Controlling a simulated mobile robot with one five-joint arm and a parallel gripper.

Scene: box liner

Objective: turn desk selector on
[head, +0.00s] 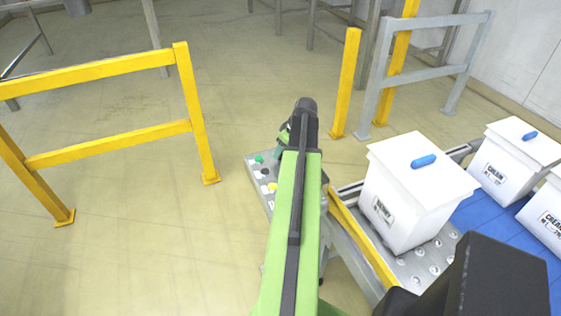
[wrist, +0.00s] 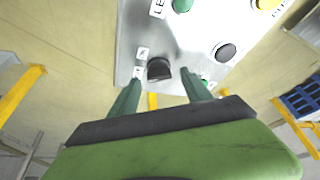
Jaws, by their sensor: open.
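The desk panel (wrist: 190,45) is a grey metal plate with several coloured buttons. A dark selector knob (wrist: 158,69) sits near its edge, with small white labels beside it. My gripper (wrist: 160,90) is open, its two green fingers on either side of the knob with a gap on each side. I cannot tell whether the fingertips reach down to its height. The green fingers (head: 283,134) partly show there beside the dark wrist.
A white lidded box (head: 415,195) stands on the conveyor to the right. Yellow railings (head: 110,145) stand left, with open floor between.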

